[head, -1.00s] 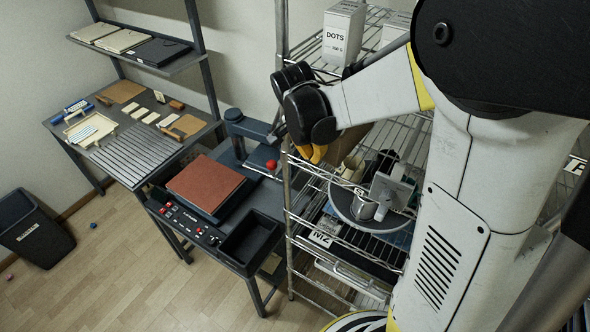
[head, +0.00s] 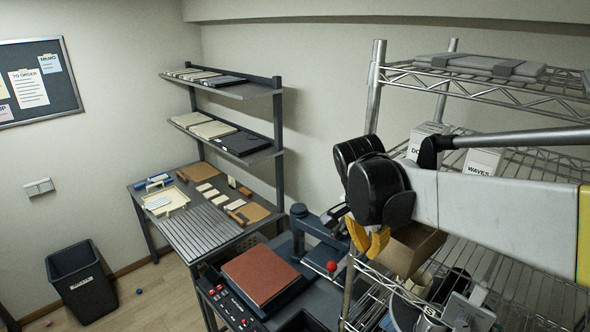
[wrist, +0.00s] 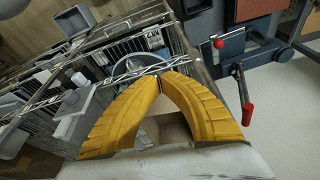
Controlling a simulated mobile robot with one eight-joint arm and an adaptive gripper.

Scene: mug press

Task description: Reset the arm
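My gripper (head: 369,241), with yellow fingers on a black wrist, hangs in front of the wire rack and points down. In the wrist view the two fingers (wrist: 162,77) curve inward and their tips meet. Nothing shows between them. My white arm reaches in from the right in the head view. The dark press (head: 302,228) with a red-knobbed lever (head: 331,266) stands left of the gripper, apart from it. The lever with a red handle (wrist: 247,115) also shows right of the fingers in the wrist view.
The wire rack (head: 374,90) holds boxes, a cardboard bin (head: 412,250) and other items close beside the gripper. A brown pad (head: 260,274) lies on the dark bench to the left. A slatted table (head: 200,235) and a black bin (head: 82,284) stand farther left.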

